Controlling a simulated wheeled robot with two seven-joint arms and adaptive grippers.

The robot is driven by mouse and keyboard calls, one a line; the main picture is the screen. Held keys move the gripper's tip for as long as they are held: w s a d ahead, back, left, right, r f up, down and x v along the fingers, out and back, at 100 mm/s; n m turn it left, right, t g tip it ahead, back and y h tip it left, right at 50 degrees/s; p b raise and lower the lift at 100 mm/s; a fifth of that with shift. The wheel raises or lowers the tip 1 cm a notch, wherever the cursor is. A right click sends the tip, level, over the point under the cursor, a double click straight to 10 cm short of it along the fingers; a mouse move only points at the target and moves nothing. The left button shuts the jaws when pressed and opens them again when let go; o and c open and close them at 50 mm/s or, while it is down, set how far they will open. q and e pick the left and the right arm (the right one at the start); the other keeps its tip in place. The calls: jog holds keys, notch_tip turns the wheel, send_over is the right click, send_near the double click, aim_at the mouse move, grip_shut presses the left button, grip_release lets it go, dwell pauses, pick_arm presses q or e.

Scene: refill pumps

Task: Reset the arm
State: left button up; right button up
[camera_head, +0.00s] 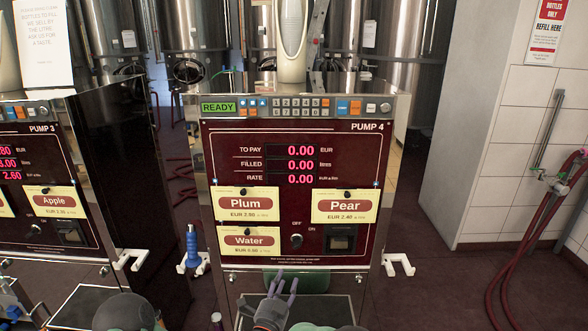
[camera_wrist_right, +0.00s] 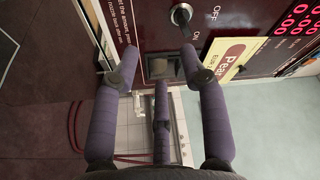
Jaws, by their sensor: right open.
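My right gripper (camera_head: 283,281) has purple fingers spread apart, with nothing between them. It is low in front of the pump 4 (camera_head: 298,150) panel, below the on/off knob (camera_head: 296,240). In the right wrist view the open gripper (camera_wrist_right: 160,68) faces the lower panel. The knob (camera_wrist_right: 181,15) shows beyond the fingertips, and a dark recess (camera_wrist_right: 160,66) lies between them. The fingers appear apart from the knob. I cannot identify my left gripper in the head view.
Pump 3 (camera_head: 112,180) stands to the left. White hooks (camera_head: 398,265) stick out at pump 4's sides, and a blue-handled nozzle (camera_head: 192,245) hangs at its left. A red hose (camera_head: 548,215) hangs by the tiled wall at right. Open floor lies between pump 4 and that wall.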

jog(key=d+f+n+g+y+p, duration=0.2)
jog(key=d+f+n+g+y, duration=0.3)
jog(key=f, duration=0.7)
jog(key=s+d+f+n+g+y+p, duration=0.2)
jog(key=s+d+f+n+g, duration=0.3)
jog(key=s+f, duration=0.55)
jog(key=s+d+f+n+g+y+p, duration=0.1)
jog(key=s+g, duration=0.3)
jog(key=s, duration=0.8)
jog(key=s+d+f+n+g+y+p, duration=0.1)
jog(key=s+g, duration=0.3)
jog(key=s, duration=0.8)
jog(key=shift+s+d+f+n+y+p, duration=0.25)
jog(key=shift+d+f+n+y+p, duration=0.05)
jog(key=shift+d, duration=0.5)
